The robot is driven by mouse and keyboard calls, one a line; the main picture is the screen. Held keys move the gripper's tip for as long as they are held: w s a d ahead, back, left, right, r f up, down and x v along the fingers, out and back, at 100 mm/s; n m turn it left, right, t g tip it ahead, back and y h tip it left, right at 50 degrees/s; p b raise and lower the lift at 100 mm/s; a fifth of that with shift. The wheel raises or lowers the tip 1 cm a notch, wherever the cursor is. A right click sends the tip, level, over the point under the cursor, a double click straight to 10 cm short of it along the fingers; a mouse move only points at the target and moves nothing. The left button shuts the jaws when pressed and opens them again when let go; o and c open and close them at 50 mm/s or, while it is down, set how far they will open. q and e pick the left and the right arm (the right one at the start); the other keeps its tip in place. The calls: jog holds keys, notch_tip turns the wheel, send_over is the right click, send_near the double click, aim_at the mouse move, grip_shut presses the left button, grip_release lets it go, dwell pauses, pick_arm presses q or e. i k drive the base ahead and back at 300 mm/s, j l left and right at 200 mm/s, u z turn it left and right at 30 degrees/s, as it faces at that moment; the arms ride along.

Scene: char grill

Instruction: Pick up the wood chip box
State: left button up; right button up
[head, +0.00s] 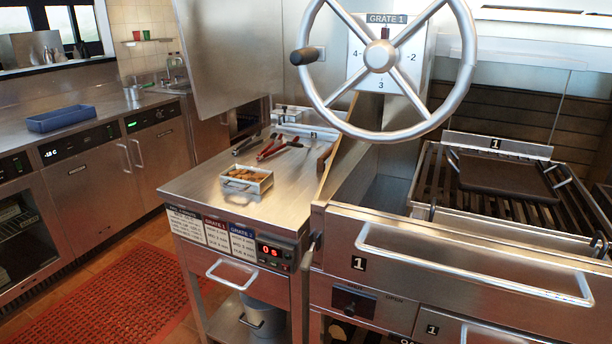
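The wood chip box (233,187) is a small open metal tray filled with brown chips (246,174). It sits upright near the front of the steel side table (205,182), left of the grill. A small handle shows on its front face. Neither of my grippers shows in the head view, and nothing touches the box.
Tongs (268,147) and other tools lie behind the box. A large handwheel (453,105) hangs above the grill at right. The grill (440,205) has a raised front rail (470,266). A blue tray (62,118) stands on the far left counter. The table around the box is clear.

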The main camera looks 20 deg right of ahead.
aim_at(244, 181)
jog(key=i+j+z, duration=0.15)
jog(key=j+z, duration=0.25)
jog(key=i+j+z, duration=0.1)
jog(key=j+z, duration=0.75)
